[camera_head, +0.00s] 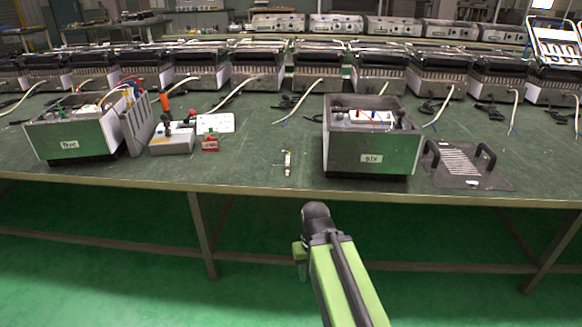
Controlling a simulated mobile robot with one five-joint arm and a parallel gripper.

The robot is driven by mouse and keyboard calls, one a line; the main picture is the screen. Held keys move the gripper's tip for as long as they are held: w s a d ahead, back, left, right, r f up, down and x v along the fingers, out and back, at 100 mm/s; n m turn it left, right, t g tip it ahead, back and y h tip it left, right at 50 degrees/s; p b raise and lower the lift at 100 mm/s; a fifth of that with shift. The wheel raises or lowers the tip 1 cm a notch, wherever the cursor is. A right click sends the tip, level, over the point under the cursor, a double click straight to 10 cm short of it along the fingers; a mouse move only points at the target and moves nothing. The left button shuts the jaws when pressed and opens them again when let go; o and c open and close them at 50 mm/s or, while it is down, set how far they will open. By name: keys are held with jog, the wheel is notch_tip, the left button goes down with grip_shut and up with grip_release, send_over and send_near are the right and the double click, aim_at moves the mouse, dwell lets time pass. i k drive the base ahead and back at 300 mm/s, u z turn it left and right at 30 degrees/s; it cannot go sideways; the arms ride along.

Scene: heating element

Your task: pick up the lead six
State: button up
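An open-topped metal box labelled "six" (345,152) stands near the table's front edge, right of centre. Red and dark parts show inside it. A dark flat plate (468,178) with two black handles and rows of slots lies flat just right of it. It looks like that box's lid. Nothing is visibly labelled "lead six". My gripper (301,262) is low in front of the table edge, left of box six and apart from it. It is mostly hidden behind my arm, so its opening cannot be made out.
A box labelled "five" (88,142) holds coloured wires at left, a metal panel (137,125) leaning beside it. A small grey device (171,141), a red block (210,145) and a small brass-tipped part (288,163) lie between the boxes. Several units with pale cables line the back.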

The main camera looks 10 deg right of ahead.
aim_at(289, 155)
jog(key=k, duration=1.15)
jog(key=u, duration=0.5)
jog(key=i, duration=0.65)
jog(key=u, duration=0.7)
jog(key=i, duration=1.65)
jog(key=z, duration=0.45)
